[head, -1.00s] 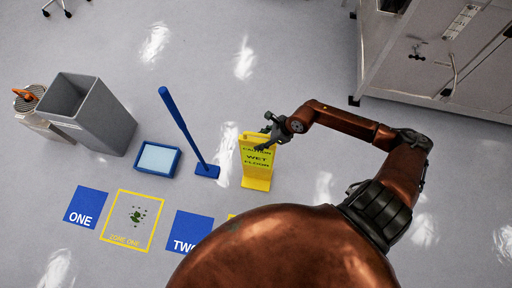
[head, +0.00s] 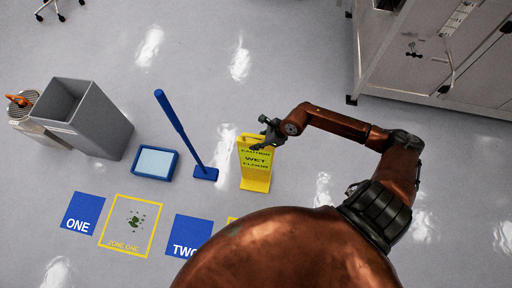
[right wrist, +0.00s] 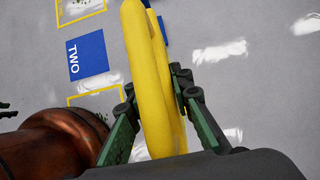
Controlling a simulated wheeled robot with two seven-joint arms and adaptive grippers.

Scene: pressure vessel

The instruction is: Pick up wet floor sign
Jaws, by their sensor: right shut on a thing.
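The wet floor sign (head: 255,178) is yellow with dark lettering and stands upright in the middle of the head view. My right gripper (head: 266,133) is at its top edge, coming from the right. In the right wrist view the sign (right wrist: 150,75) runs between the two green fingers of the right gripper (right wrist: 155,105), which are shut on it. I cannot tell whether the sign's foot touches the floor. My left gripper does not show in the head view; a small dark part at the left edge of the right wrist view is unclear.
A blue-handled mop (head: 180,130) stands just left of the sign, beside a blue tray (head: 155,177) and a grey bin (head: 105,125). Blue floor squares (head: 83,212) and a yellow-framed zone lie in front. A metal cabinet (head: 420,65) stands at back right. Floor behind the sign is clear.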

